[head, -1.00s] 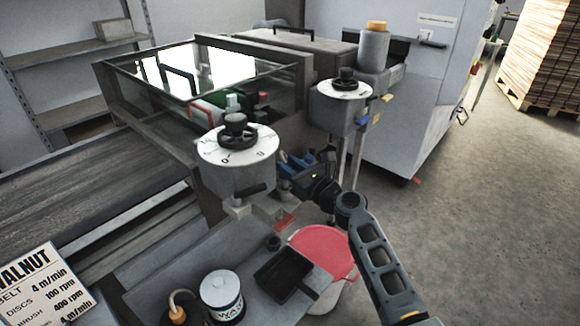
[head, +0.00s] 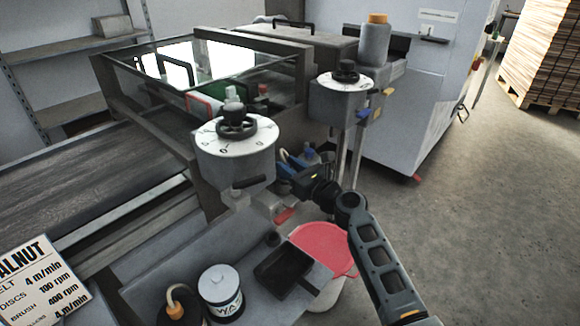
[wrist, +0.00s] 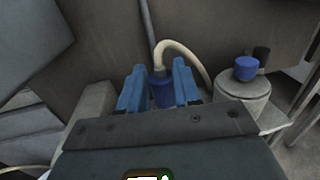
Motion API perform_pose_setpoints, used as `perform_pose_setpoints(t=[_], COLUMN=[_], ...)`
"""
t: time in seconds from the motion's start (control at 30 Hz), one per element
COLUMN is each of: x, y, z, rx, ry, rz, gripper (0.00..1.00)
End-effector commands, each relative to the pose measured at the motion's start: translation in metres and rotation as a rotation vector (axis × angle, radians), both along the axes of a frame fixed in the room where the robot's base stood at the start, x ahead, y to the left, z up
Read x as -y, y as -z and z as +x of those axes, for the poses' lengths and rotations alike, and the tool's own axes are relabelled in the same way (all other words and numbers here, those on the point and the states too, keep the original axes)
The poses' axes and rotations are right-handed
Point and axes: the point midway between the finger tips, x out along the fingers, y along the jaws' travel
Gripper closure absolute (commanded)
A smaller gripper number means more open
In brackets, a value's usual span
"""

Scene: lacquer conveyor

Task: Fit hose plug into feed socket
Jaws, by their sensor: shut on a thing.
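The hose plug (wrist: 162,93) is a blue cylinder with a cream hose (wrist: 182,52) arching up from its top and down to the right. In the wrist view it stands between the two blue fingers of my gripper (wrist: 160,90), which is shut on it. In the head view my gripper (head: 291,172) is beside the near dial box, and the plug is hard to make out there. The plug's lower end is hidden behind my gripper body in the wrist view. I cannot clearly identify the feed socket in either view.
A grey canister (wrist: 244,94) with a blue cap stands just right of my gripper. The near dial box (head: 236,165) is close on the left. Open floor lies right.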

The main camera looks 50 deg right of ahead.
Motion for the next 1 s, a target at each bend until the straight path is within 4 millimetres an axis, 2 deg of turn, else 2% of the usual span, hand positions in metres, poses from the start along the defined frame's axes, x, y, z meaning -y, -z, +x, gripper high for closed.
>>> perform_pose_setpoints(t=[0.47, 0.5, 0.77, 1.0], x=[0.0, 0.0, 0.0, -0.0001], y=[0.011, 0.0103, 0.01, 0.0101], z=[0.0, 0.0, 0.0, -0.0004], rx=[0.0, -0.001, 0.0, 0.0], ry=[0.0, 0.0, 0.0, 0.0], rz=[0.001, 0.001, 0.0, 0.0], gripper=[0.99, 0.64, 0.39, 0.38])
